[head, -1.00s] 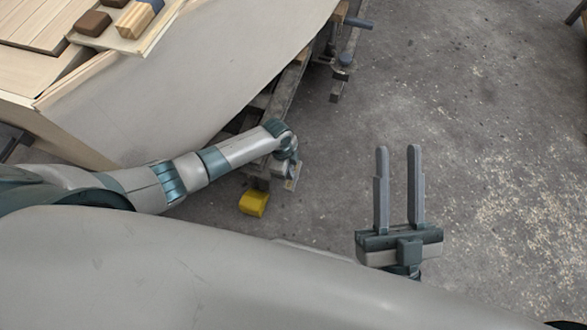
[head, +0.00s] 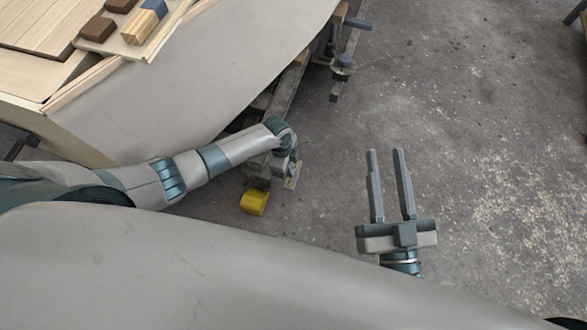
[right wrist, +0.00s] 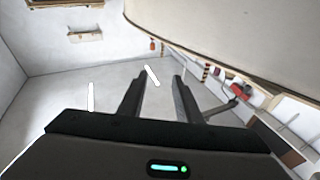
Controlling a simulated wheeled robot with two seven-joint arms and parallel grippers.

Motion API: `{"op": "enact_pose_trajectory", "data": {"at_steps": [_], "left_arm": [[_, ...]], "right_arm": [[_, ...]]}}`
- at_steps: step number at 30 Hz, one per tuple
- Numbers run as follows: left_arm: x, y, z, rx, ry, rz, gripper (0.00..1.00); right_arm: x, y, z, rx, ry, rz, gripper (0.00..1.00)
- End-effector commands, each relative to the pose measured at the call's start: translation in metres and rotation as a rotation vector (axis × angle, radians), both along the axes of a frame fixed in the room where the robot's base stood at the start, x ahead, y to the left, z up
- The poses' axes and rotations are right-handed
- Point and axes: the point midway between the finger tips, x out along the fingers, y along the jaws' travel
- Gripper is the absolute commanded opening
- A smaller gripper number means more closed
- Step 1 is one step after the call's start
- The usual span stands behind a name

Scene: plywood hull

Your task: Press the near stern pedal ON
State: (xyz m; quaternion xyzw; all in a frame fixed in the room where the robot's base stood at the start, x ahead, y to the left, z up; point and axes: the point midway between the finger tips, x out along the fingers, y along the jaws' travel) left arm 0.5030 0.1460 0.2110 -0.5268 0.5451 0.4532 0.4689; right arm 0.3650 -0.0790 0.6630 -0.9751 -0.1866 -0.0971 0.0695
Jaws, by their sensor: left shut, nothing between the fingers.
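A yellow block-like piece (head: 254,202) sits low by the trestle under the hull; I cannot tell for sure whether it is part of a pedal. A small grey plate (head: 293,177) with an orange mark lies just right of it and may be the pedal. My left arm reaches across the hull side, and its gripper (head: 270,173) points down beside the plate, above the yellow piece. Its fingers are shut and empty, partly hidden by the wrist; contact cannot be told. My right gripper (head: 384,152) is open and empty over bare floor, its spread fingers also in the right wrist view (right wrist: 156,78).
The plywood hull (head: 200,70) fills the upper left, with a tray (head: 160,40) of brown and blue-ended blocks on top. A trestle with clamps (head: 342,62) stands along its right edge. The concrete floor (head: 480,150) to the right is clear.

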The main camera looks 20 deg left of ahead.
Motion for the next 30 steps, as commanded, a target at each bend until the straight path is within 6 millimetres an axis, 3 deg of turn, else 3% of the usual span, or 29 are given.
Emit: {"op": "enact_pose_trajectory", "data": {"at_steps": [30], "left_arm": [[0.000, 0.000, 0.020, 0.000, 0.000, 0.000, 0.00]], "right_arm": [[0.008, -0.010, -0.065, -0.113, 0.347, 0.007, 0.31]]}}
